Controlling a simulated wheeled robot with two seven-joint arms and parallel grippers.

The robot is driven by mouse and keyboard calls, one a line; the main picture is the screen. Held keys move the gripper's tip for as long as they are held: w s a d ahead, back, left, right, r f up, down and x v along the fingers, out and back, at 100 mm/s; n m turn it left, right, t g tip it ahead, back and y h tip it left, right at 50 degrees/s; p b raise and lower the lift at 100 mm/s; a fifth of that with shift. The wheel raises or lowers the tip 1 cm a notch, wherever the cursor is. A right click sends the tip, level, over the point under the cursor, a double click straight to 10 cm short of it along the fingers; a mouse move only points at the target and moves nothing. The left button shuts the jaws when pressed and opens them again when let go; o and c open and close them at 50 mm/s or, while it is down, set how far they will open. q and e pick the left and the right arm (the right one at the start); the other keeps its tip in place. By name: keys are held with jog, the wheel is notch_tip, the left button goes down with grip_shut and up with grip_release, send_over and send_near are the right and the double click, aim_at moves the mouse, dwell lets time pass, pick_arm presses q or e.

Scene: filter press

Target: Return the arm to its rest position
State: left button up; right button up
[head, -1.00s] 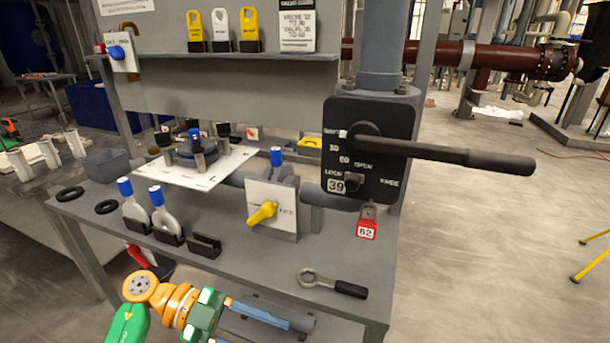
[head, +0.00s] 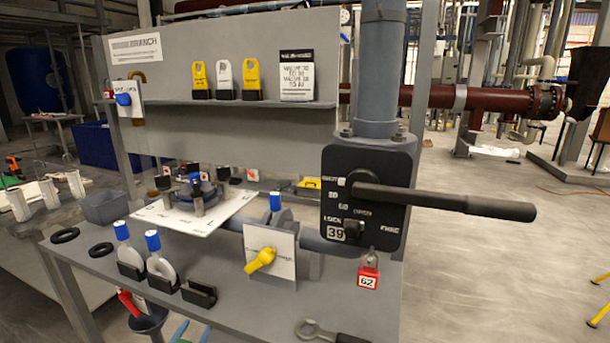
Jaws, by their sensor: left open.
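My left gripper (head: 192,333) shows only as blue-green finger ends at the bottom edge, at the front of the grey bench (head: 240,318). The fingers are apart, with nothing seen between them. The rest of the left arm is below the picture. The right gripper is not in view. The black lever (head: 445,201) on the plate marked 39 points to the right. A red padlock (head: 368,277) tagged 62 hangs below that plate.
A yellow-handled valve (head: 262,261), blue-topped pieces (head: 159,266) and a black holder (head: 198,293) stand near the bench front. A ring-ended tool (head: 318,331) lies at the front edge, partly cut off. Open floor (head: 500,270) lies to the right.

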pick_arm(q)
jog(key=s+d+f+g, duration=0.3)
jog(key=s+f+g, duration=0.4)
jog(key=s+f, duration=1.45)
jog(key=s+d+f+g, duration=0.1)
jog(key=s+f+g, duration=0.1)
jog(key=s, duration=0.6)
jog(key=s+d+f+g, duration=0.1)
jog(key=s+f+g, duration=0.1)
jog(key=s+f, duration=0.3)
jog(key=s+d+f+g+h, duration=0.1)
jog(key=s+d+f+g, duration=0.1)
jog(key=s, duration=1)
jog(key=shift+s+f, duration=0.4)
jog(key=shift+f, duration=0.5)
jog(key=shift+w+d, duration=0.1)
